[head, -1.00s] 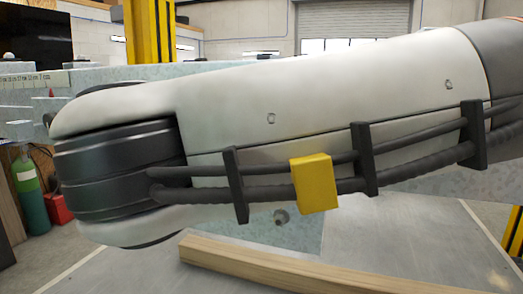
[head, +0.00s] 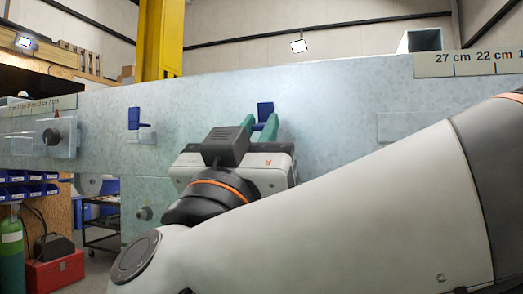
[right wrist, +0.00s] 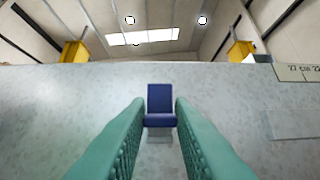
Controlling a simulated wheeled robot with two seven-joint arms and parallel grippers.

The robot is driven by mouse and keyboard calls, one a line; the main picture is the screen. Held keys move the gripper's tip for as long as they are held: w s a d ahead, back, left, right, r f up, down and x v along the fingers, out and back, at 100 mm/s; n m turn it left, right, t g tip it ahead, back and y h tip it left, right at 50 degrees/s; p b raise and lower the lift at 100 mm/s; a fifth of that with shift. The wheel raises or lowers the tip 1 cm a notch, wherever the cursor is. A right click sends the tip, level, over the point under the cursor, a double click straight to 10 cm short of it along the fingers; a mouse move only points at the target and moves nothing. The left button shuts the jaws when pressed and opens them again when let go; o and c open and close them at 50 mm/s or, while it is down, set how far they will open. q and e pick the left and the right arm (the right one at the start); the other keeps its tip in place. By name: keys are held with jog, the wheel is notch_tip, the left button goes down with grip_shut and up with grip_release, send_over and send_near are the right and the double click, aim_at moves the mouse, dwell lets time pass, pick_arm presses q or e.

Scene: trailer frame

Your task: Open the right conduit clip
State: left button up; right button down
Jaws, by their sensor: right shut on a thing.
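The right conduit clip (head: 265,109) is a small dark blue piece on the pale speckled trailer beam (head: 340,110). In the right wrist view the clip (right wrist: 160,103) shows an upright blue plate with a lip below it, above a pale block. My right gripper (head: 259,122) has green fingers, one on each side of the clip, and is shut on it. The fingers hide the clip's sides, and I cannot tell how far its flap has swung. A second blue clip (head: 134,118) is on the beam to the left. My left gripper is not in view.
My right arm fills the lower right of the head view. A red box (head: 55,270) and a green cylinder (head: 12,252) stand at lower left.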

jog(key=shift+f, duration=0.25)
jog(key=c, duration=1.3)
grip_release()
jog(key=shift+o, duration=0.2)
jog(key=shift+r, duration=0.1)
jog(key=shift+r, duration=0.1)
notch_tip(320, 180, up, 10)
